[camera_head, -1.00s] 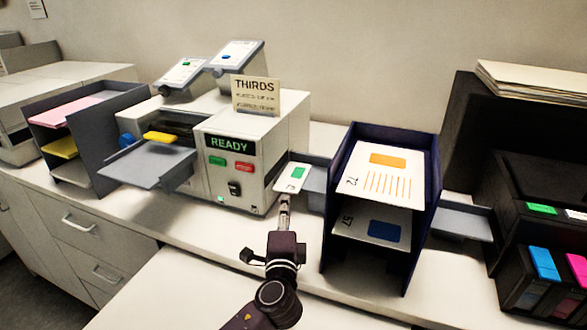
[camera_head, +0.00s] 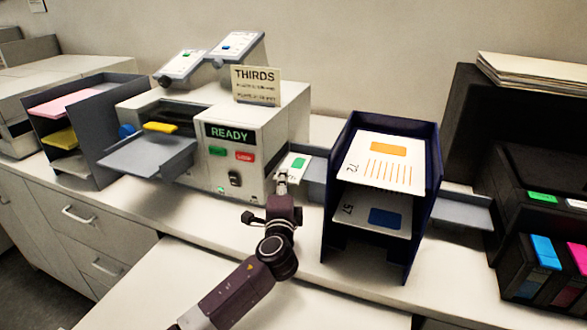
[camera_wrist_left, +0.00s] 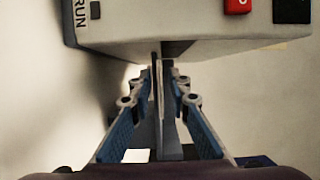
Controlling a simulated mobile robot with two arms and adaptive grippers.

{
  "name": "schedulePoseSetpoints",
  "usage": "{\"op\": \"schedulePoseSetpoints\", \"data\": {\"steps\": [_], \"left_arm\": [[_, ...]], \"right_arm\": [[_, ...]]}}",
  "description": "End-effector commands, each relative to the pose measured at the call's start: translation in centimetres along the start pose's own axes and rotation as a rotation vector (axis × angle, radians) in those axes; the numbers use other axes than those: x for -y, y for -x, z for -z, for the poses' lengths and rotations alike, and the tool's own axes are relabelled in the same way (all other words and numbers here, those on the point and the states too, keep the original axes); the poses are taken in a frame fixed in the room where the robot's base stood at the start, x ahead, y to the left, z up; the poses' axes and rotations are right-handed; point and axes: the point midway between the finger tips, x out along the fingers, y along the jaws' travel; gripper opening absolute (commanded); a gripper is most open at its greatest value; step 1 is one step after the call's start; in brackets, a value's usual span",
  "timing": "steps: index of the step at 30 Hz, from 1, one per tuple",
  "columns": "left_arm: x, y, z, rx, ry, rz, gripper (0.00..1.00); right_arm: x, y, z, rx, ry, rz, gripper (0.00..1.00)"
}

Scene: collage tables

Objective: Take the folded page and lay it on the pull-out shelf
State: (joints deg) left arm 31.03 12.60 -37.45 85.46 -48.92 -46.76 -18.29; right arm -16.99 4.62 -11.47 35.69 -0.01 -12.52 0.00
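The folded page (camera_head: 299,163), white with a green mark, lies by the right side of the folding machine (camera_head: 272,130), on a small grey tray (camera_head: 317,175). My left gripper (camera_head: 283,176) is at the page's near edge and covers part of it. In the left wrist view, its fingers (camera_wrist_left: 160,85) stand close on either side of a thin upright strip, probably the page seen edge-on. Whether they press on it is unclear. My right gripper is out of view.
The dark blue rack (camera_head: 431,190) stands close right of my left gripper and holds printed sheets. A grey plate (camera_head: 145,157) juts from the machine's left side. A black unit (camera_head: 540,180) with coloured cartridges stands at the far right. The front counter (camera_head: 150,290) is clear.

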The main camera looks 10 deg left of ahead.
Motion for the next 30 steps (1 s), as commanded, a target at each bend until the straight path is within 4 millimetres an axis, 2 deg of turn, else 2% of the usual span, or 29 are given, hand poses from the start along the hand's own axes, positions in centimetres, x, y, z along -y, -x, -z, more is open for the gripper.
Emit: {"op": "schedulePoseSetpoints", "data": {"steps": [1, 4, 16, 20, 26, 30], "left_arm": [[0.0, 0.0, 0.0, 0.000, 0.000, 0.000, 0.09], [0.0, 0.0, 0.0, 0.000, 0.000, 0.000, 0.00], [0.0, 0.0, 0.0, 0.000, 0.000, 0.000, 0.00], [0.6, 0.0, 0.0, 0.000, 0.002, 0.002, 0.00], [2.9, 0.0, 0.0, 0.000, 0.003, 0.004, 0.00], [5.7, 0.0, 0.0, 0.000, 0.004, 0.005, 0.00]], "right_arm": [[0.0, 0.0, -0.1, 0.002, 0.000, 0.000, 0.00], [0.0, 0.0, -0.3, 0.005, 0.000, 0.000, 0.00], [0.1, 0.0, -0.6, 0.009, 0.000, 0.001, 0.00], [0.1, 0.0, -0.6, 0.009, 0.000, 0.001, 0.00], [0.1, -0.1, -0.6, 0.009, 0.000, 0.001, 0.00], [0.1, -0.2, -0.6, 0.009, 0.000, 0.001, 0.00]]}}
